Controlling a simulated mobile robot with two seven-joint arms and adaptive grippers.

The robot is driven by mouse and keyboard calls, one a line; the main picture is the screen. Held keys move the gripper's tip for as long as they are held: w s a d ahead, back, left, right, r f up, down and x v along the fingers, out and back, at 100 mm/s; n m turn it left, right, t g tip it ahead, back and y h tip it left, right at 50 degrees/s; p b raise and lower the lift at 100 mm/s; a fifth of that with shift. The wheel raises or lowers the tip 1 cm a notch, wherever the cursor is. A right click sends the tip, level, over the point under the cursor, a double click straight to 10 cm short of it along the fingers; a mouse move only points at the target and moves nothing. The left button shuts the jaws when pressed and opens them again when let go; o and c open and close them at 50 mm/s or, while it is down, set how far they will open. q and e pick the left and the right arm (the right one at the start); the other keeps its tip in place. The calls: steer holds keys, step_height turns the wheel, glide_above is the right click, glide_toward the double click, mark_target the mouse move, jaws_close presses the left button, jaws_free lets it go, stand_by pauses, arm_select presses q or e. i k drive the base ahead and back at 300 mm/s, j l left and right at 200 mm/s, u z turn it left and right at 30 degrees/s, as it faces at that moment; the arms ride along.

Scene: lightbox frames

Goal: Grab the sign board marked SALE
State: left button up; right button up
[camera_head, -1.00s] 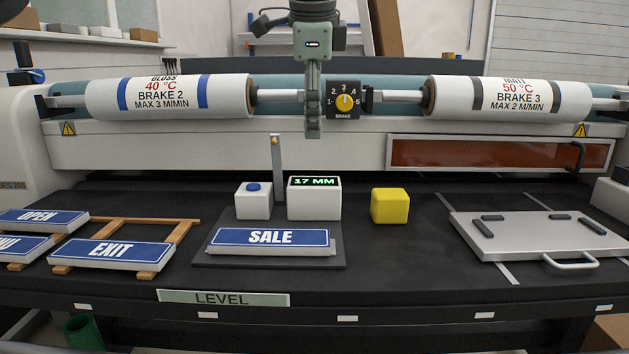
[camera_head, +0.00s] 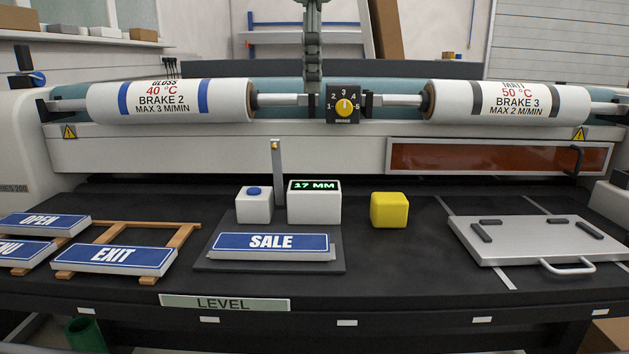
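The SALE sign board (camera_head: 222,241) is a blue plate with white lettering on a thick pale base. It lies flat on a dark square pad (camera_head: 330,266), left of centre on the black table. One grey gripper of mine (camera_head: 313,88) hangs at the top centre, well above and behind the sign and apart from it. I see it edge-on, so its opening does not show. Its arm is cut off by the top edge, and I cannot tell which arm it is. My other gripper is not in view.
A white block with a blue button (camera_head: 254,208), a 17 MM display box (camera_head: 314,208) and a thin post (camera_head: 277,170) stand behind the sign. A yellow cube (camera_head: 389,210) is to the right. EXIT (camera_head: 115,256) and OPEN (camera_head: 42,224) signs lie left on a wooden rack (camera_head: 182,236).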

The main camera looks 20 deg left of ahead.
mark_target(227, 245)
steer(key=k, duration=1.5)
